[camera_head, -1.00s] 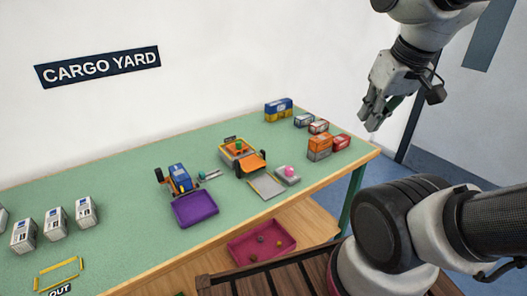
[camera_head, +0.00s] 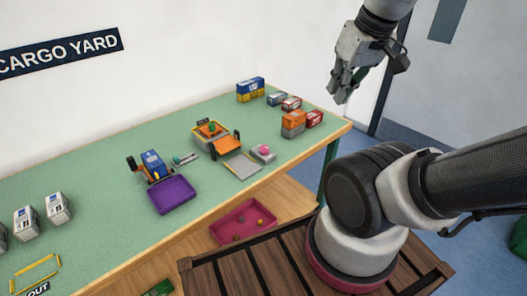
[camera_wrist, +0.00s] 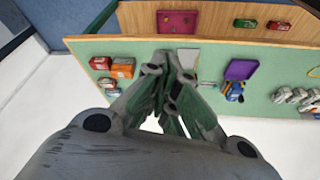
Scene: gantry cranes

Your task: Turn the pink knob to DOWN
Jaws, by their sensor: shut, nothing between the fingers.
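The pink knob (camera_head: 264,150) sits on a small light-grey block near the front edge of the green table, right of a flat grey plate. Its setting cannot be read at this size. My gripper (camera_head: 338,94) is shut and empty, raised in the air above and to the right of the table's right end, well apart from the knob. In the wrist view my gripper (camera_wrist: 170,62) points toward the table with its fingertips together. The pink knob cannot be made out clearly there.
An orange vehicle (camera_head: 225,143) stands left of the knob, and orange and red containers (camera_head: 293,124) stand to its right. A purple tray (camera_head: 174,195) lies farther left. A pink tray (camera_head: 243,222) is on the lower shelf. The air around my gripper is clear.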

